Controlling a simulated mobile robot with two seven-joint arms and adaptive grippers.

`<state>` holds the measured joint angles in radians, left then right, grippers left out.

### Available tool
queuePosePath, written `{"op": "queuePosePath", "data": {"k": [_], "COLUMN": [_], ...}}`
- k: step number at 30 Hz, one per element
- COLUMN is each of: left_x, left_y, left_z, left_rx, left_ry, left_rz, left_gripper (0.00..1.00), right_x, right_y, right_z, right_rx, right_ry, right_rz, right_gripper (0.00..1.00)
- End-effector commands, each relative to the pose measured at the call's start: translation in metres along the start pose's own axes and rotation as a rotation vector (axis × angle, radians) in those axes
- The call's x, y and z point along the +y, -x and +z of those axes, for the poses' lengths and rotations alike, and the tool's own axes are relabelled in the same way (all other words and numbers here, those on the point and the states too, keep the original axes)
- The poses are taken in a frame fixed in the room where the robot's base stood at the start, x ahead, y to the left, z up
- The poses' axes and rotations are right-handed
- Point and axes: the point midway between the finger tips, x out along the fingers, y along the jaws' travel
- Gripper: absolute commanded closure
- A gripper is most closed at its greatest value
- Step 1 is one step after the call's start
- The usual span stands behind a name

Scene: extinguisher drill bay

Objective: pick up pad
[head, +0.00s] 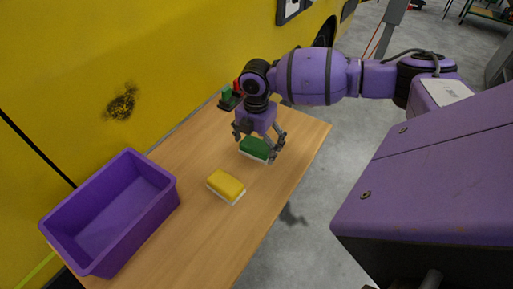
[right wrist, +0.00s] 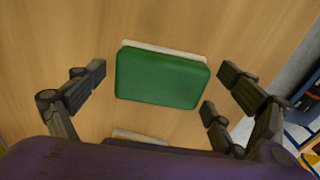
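A green pad with a white underside (head: 255,147) lies on the wooden table (head: 185,150). My right gripper (head: 258,142) is above it, pointing down, with its fingers spread. In the right wrist view the green pad (right wrist: 162,78) lies between the open fingers, with gaps on both sides, and nothing is held. A yellow pad with a white underside (head: 226,185) lies nearer on the table. My left gripper is not in view.
A purple open bin (head: 112,212) stands at the table's left end and looks empty. A yellow vehicle side (head: 150,60) with a dark scorch-like mark runs behind the table. A small red and green item (head: 229,94) shows behind my right gripper. Grey floor lies right of the table.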

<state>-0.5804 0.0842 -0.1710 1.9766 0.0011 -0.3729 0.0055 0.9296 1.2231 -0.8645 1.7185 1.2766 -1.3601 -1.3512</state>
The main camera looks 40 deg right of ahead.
Motion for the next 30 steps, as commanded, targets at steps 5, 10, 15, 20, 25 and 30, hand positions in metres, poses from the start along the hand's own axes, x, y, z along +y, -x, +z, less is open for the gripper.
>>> {"op": "queuePosePath", "data": {"k": [5, 10, 15, 20, 25, 30], "left_x": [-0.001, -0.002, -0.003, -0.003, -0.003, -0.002], "left_y": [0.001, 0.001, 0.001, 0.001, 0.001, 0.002], "left_z": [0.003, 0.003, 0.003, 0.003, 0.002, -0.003], "left_rx": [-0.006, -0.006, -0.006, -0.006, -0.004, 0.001], "left_ry": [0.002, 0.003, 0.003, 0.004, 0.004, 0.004], "left_rz": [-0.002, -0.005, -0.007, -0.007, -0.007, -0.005], "left_gripper": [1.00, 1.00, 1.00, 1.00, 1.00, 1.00], "right_x": [0.000, 0.000, 0.000, 0.001, 0.001, -0.004], "right_y": [0.000, 0.001, 0.001, 0.008, 0.029, 0.059], "right_z": [0.000, 0.000, 0.000, 0.001, 0.001, -0.021], "right_rx": [0.000, 0.000, 0.000, -0.001, -0.001, -0.001], "right_ry": [0.000, 0.000, 0.000, -0.001, 0.000, 0.005], "right_rz": [0.000, 0.001, 0.001, 0.003, 0.003, 0.005], "right_gripper": [0.37, 0.52, 0.52, 0.52, 0.52, 0.52]}}
